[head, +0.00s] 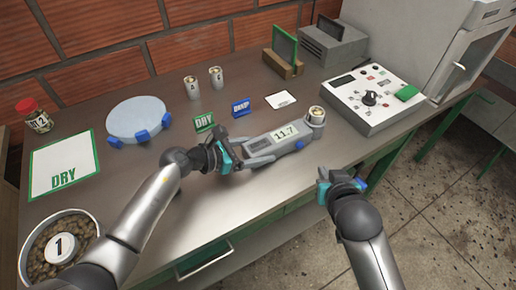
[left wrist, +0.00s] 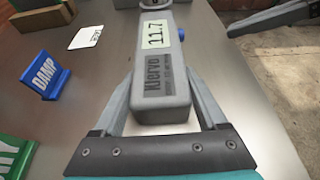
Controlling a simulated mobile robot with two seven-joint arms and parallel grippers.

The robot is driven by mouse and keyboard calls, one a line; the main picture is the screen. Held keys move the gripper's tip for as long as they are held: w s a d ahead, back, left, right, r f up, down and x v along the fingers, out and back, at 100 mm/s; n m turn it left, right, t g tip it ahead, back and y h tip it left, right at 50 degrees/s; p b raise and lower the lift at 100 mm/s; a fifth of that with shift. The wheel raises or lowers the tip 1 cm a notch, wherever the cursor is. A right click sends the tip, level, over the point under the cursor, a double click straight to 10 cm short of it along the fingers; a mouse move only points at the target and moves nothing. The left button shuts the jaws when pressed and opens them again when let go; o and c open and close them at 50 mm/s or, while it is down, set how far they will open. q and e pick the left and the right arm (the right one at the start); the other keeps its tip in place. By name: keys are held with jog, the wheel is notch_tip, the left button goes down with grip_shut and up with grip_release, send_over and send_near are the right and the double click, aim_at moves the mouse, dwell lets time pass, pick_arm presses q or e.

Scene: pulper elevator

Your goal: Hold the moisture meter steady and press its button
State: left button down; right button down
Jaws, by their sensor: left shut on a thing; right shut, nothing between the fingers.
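The grey moisture meter (head: 288,137) lies on the steel bench, and its display reads 11.7. A cup of grain (head: 316,114) sits at its far right end. A blue button (head: 299,145) is on the side of the meter facing me, and it also shows in the left wrist view (left wrist: 181,34). My left gripper (head: 252,153) is shut on the meter's near left end, with one finger along each side in the left wrist view. My right gripper (head: 323,184) is shut and empty, apart from the meter, below and right of the button.
Green DRY (head: 204,122) and blue DAMP (head: 240,107) signs stand behind the meter, with a white card (head: 281,99). A control box (head: 372,97) stands to the right. A round blue-footed dish (head: 137,117) and a DRY mat (head: 63,165) are left. The bench front is mostly clear.

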dwell(0.3)
pick_arm(q)
grip_release()
jog(key=v, duration=1.2)
